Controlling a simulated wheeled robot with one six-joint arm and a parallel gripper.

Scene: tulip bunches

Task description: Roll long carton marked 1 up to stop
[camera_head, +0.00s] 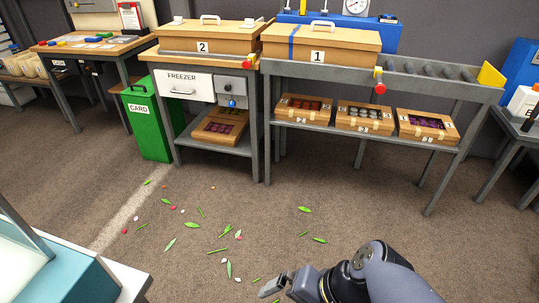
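The long carton marked 1 (350,43) is brown with a white top handle and a blue band near its left end. It sits on the left part of the grey roller table (474,92), with bare rollers to its right. A yellow plate (491,75), which looks like the stop, stands at the table's right end, well apart from the carton. My gripper (274,287) is low at the bottom of the view, over the floor and far from the carton. Its fingers are small and seen at an angle, so I cannot tell its opening.
Another carton marked 2 (208,45) stands to the left above the freezer (184,84). A red-and-yellow knob (379,82) is at the roller table's front edge. Several small cartons sit on the lower shelf (290,121). Leaves and petals lie on otherwise open floor.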

